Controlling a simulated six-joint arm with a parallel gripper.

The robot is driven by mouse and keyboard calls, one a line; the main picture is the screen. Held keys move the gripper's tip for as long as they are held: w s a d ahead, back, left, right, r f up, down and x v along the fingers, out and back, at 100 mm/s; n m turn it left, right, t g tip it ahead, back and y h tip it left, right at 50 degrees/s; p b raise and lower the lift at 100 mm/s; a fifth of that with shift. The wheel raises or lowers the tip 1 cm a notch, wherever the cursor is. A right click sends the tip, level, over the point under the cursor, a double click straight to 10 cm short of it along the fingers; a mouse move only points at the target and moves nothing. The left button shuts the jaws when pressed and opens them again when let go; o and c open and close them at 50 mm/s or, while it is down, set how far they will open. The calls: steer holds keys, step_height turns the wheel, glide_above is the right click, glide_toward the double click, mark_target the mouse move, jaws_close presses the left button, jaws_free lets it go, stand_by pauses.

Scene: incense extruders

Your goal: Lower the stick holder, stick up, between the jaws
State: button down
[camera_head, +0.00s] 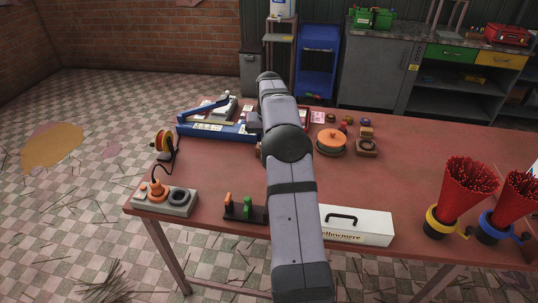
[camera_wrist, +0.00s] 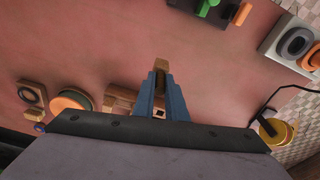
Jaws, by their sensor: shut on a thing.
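In the wrist view, the two blue fingers of my gripper (camera_wrist: 160,88) are shut on a small brown wooden piece (camera_wrist: 160,65), which I take to be the stick holder. Its end sticks out past the fingertips. I cannot make out a stick on it or its tilt. In the head view my own arm hides the gripper and the held piece. A blue lever device (camera_head: 205,129) stands at the table's back left, beside my arm. Its jaws cannot be made out.
Wooden blocks (camera_wrist: 119,98) lie beside my fingers in the wrist view. An orange round lid (camera_head: 331,137) sits right of my arm. The table's middle right is clear.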

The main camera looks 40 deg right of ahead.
steer(key=shift+a+r+p, duration=1.25)
steer(key=shift+r+p, duration=0.95)
steer(key=shift+r, duration=2.4)
steer(key=s+a+f+n+y+p, duration=0.2)
steer(key=s+a+f+n, duration=0.6)
steer(key=n, duration=1)
steer(key=shift+s, duration=0.2)
steer(key=shift+f, duration=0.1)
steer(key=shift+f+b, duration=3.45)
steer(key=shift+f, duration=1.25)
